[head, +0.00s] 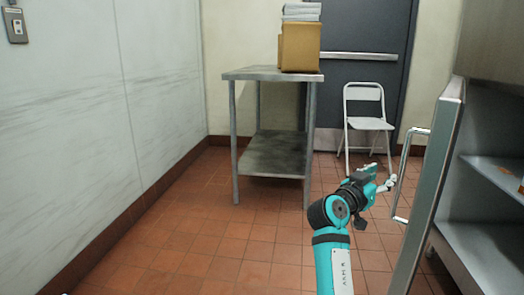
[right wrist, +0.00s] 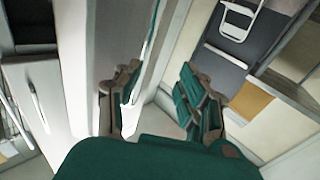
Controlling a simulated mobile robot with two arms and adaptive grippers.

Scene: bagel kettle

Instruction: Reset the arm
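My right arm reaches up from the bottom of the head view. Its gripper (head: 388,183) is just left of the long handle (head: 404,178) on the open cabinet door (head: 432,185). I cannot tell whether it touches the handle. In the right wrist view the two fingers of the right gripper (right wrist: 160,98) stand wide apart, and nothing is held between them. My left gripper is not in view.
The open cabinet (head: 490,210) with shelves stands at right. A metal table (head: 245,74) with a cardboard box (head: 300,48) stands ahead. A white folding chair (head: 365,122) is by the dark door (head: 372,30). Tiled floor (head: 200,240) is clear at left.

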